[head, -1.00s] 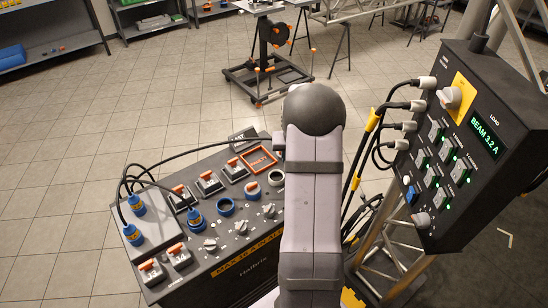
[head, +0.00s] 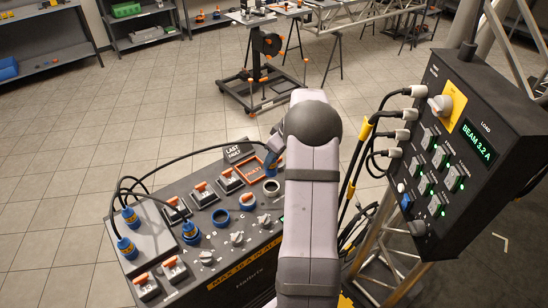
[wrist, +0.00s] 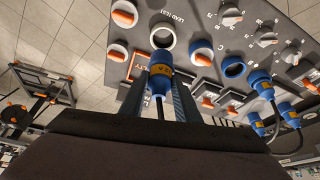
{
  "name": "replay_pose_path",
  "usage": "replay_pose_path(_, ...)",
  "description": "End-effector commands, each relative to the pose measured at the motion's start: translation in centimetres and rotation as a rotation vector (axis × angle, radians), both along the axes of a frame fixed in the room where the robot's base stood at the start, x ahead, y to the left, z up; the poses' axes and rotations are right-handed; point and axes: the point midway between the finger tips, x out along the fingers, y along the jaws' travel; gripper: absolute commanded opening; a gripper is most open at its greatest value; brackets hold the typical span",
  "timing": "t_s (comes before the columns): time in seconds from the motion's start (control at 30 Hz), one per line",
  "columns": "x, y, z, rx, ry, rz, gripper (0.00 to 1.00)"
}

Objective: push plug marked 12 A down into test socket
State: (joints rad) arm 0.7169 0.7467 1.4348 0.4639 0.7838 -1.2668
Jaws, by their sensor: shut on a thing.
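A blue plug with a yellow band (wrist: 160,70) is between the fingers of my gripper (wrist: 160,92) in the wrist view. The band's marking is only partly readable. The grey-rimmed test socket (wrist: 162,37), beside the "LEAD TEST" lettering, lies just beyond the plug's blue end. I cannot tell whether the plug touches its rim. In the head view the test socket (head: 272,188) shows on the black panel. A blue part of the held plug (head: 270,169) shows just behind it, left of my arm. My arm hides most of the gripper there.
Several plugs with black cables (head: 130,217) stand at the panel's left. Orange-topped switches (head: 203,192) and grey knobs (head: 237,238) surround them. A load box reading "BEAM 3.2 A" (head: 479,145) stands at right.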

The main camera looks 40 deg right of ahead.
Motion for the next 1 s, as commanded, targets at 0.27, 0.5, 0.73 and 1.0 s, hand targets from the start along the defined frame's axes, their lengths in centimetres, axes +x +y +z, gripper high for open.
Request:
replay_pose_path(0.27,0.0,0.0,-0.1,0.0,0.0,0.016,0.03)
replay_pose_path(0.5,0.0,0.0,-1.2,0.0,0.0,0.016,0.03)
replay_pose_path(0.73,0.0,0.0,-3.2,0.001,0.001,0.016,0.03)
replay_pose_path(1.0,0.0,0.0,-5.7,-0.001,0.0,0.015,0.03)
